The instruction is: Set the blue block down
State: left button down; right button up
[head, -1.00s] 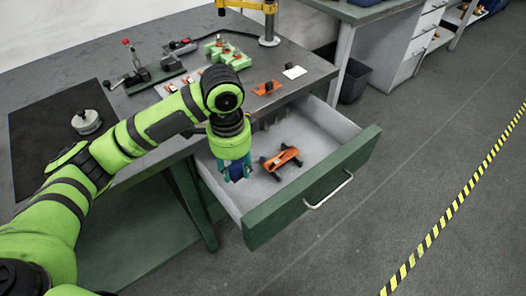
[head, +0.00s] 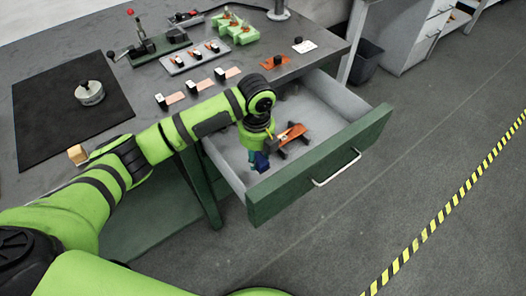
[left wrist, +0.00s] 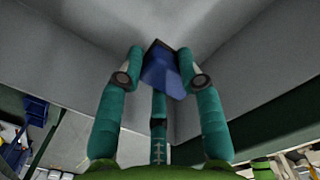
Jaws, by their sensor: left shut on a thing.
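My left gripper (head: 258,155) has teal fingers and is down inside the open drawer (head: 325,152), near its left front part. In the left wrist view the gripper (left wrist: 161,80) is shut on the blue block (left wrist: 163,72), which sits tilted between the fingertips. The drawer's grey walls and corner show behind it. In the head view the block (head: 261,162) is a small dark blue patch at the fingertips, partly hidden. I cannot tell whether it touches the drawer floor. My right gripper is not in view.
An orange and black tool (head: 292,134) lies in the drawer close to my left gripper. The bench (head: 135,95) holds a black mat (head: 60,118) with a round metal piece (head: 89,92), plus copper-coloured strips and green fixtures. The drawer's right side is clear.

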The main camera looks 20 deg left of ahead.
aim_at(257, 175)
pick_arm(q)
jog(key=shift+f, duration=3.4)
jog(key=shift+f, duration=0.15)
jog(key=c, duration=0.8)
grip_release()
notch_tip(257, 175, up, 12)
jog(key=shift+d+r, duration=0.1)
jog(key=shift+r, duration=0.1)
